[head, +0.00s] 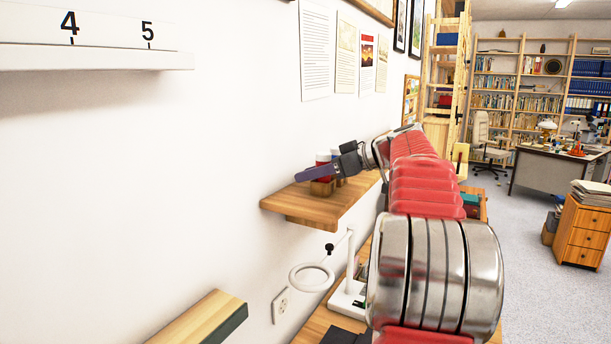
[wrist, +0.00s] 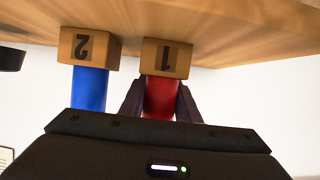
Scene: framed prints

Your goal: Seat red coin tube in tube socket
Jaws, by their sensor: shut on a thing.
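A red coin tube (wrist: 160,98) is between the dark fingers of my gripper (wrist: 160,92), which is shut on it. In the wrist view, the picture is upside down and the red tube meets the wooden socket block marked 1 (wrist: 166,58). I cannot tell how deep its end sits in the block. A blue tube (wrist: 89,90) stands at the block marked 2 (wrist: 90,46), beside it. In the head view, my gripper (head: 316,173) is over the wall shelf, and its fingers partly hide the red tube (head: 322,162) and a wooden block (head: 322,187).
The wooden wall shelf (head: 310,208) carries the blocks. Below it are a white ring on a stand (head: 312,277) and a bench. Another wooden ledge (head: 200,320) is at lower left, and a white numbered ledge (head: 95,58) at upper left. The wall is close behind the shelf.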

